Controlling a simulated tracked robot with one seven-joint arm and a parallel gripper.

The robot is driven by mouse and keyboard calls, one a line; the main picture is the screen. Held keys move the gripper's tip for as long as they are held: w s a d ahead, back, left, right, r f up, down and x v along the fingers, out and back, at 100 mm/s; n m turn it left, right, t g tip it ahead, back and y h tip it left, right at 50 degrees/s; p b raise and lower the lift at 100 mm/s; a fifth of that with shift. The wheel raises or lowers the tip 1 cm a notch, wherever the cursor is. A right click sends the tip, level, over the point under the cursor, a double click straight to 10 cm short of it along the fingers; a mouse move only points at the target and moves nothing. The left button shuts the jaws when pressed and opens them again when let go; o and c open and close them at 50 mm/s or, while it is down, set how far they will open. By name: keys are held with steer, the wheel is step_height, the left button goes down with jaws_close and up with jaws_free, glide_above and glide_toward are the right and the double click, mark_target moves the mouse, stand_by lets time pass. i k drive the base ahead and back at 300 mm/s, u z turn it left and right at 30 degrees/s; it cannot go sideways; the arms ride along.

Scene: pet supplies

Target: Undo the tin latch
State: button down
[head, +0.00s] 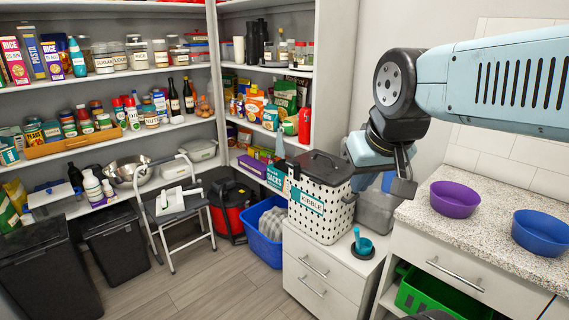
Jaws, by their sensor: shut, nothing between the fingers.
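The tin is a white box with black dots, a black lid and a teal "KIBBLE" label (318,212). It stands upright on a white drawer cabinet, and its lid (318,165) looks closed. Small dark fittings show at the lid's edge, but I cannot tell which is the latch or how it is set. My gripper (404,186) is shut and empty, to the right of the tin and apart from it in the picture. My arm comes in from the upper right.
Purple (455,199) and blue (541,232) bowls sit on the right counter. A step stool (182,210) and blue crate (267,232) are left.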

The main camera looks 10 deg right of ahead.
mark_target(296, 165)
steer(key=z, duration=0.15)
steer(key=i, duration=0.9)
steer(key=u, duration=0.05)
